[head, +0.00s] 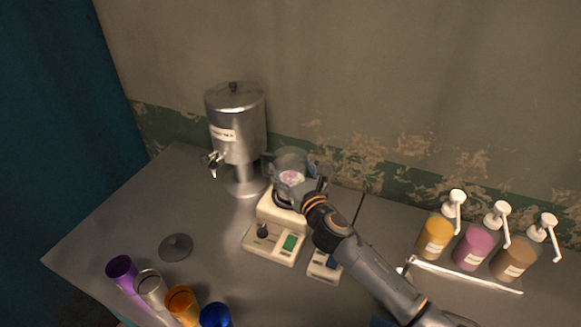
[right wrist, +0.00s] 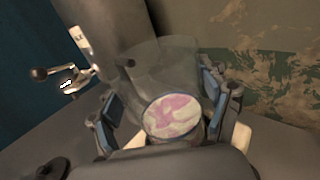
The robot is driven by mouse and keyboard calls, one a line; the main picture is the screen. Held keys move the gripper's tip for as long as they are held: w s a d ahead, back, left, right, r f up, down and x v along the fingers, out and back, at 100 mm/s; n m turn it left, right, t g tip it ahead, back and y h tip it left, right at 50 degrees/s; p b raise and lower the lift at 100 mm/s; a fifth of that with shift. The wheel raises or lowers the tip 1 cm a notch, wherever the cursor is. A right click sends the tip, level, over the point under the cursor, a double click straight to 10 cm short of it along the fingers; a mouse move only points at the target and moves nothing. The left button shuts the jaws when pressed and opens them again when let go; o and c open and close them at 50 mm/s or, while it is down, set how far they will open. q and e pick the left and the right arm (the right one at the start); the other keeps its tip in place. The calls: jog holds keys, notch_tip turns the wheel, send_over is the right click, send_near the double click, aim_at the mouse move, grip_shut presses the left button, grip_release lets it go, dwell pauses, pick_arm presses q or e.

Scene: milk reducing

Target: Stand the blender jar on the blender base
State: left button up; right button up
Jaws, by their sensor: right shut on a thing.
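The clear blender jar (head: 290,160), with pink and white contents inside, is upright or nearly so, directly over the blender base (head: 262,244). I cannot tell whether its bottom touches the base's dark seat. The cream base has a dark knob and a green panel on its front. My right gripper (head: 306,190) reaches in from the lower right and is shut on the jar. In the right wrist view the jar (right wrist: 165,62) sits between the two blue-padded fingers. My left gripper is not in view.
A steel dispenser (head: 236,125) with a tap stands close behind and left. A dark round lid (head: 176,247) lies on the grey table (head: 120,218). Several coloured cups (head: 184,304) stand at the front left edge. Pump bottles (head: 474,243) stand on a white tray at right.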

jog(key=shift+f, duration=0.15)
jog(key=o, duration=1.8)
jog(key=shift+r, duration=0.3)
jog(key=shift+p+v, duration=1.6)
jog(key=shift+v, duration=4.45)
jog(key=shift+f, duration=0.2)
